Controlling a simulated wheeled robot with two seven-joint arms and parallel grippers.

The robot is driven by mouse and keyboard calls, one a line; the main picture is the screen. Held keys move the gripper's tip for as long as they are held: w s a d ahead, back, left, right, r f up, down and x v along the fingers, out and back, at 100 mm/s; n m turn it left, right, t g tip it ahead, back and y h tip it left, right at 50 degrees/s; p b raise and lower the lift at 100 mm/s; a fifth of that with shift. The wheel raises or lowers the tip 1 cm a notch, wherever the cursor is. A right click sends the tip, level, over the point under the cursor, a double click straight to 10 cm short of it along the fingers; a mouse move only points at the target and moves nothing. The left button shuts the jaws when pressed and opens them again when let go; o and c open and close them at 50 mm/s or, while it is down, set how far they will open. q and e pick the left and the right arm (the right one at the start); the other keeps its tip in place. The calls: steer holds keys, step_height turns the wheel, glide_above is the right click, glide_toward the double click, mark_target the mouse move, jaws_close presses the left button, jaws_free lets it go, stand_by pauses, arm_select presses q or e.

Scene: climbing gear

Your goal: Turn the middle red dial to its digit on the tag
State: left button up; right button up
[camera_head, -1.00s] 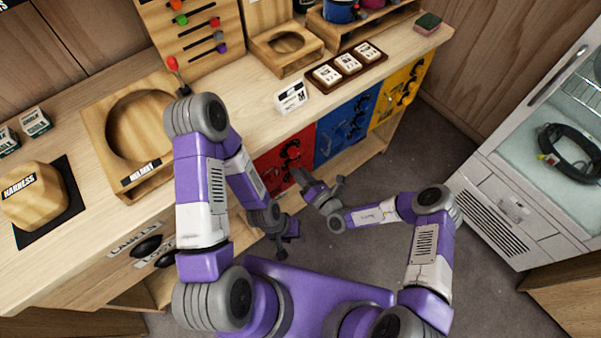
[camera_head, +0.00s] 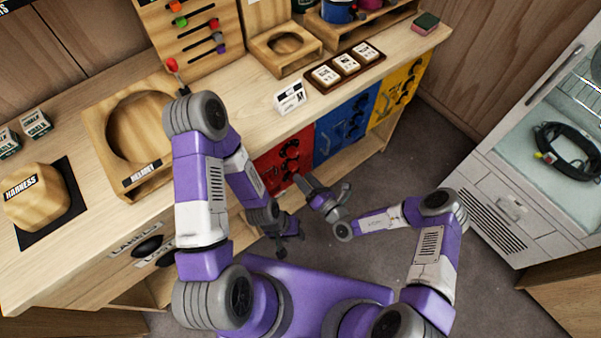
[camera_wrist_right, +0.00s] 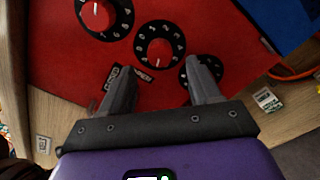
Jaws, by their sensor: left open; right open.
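The red dial panel (camera_head: 268,180) is on the bench front; its small dials are partly hidden by my arms in the head view. In the right wrist view, the middle dial (camera_wrist_right: 160,53) has a red knob on a black disc with white digits. A second dial (camera_wrist_right: 97,14) is upper left, and a third (camera_wrist_right: 190,75) is partly covered by a finger. My right gripper (camera_head: 321,184) is open, its fingers (camera_wrist_right: 160,78) on either side of the middle dial's line, apparently short of it. My left gripper (camera_head: 285,248) is open and empty, low beside the bench. The white tag (camera_head: 290,97) stands on the bench; its digits are unreadable.
Blue (camera_head: 343,130) and yellow (camera_head: 400,90) panels adjoin the red one. A dark tray with white cards (camera_head: 347,63) and wooden holders sit on the bench top. A glass-topped white cabinet (camera_head: 505,195) stands at the right. Grey floor lies open between.

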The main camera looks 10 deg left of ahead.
steer(key=v, duration=0.4)
steer(key=shift+s+p, duration=0.1)
steer(key=shift+p, duration=0.2)
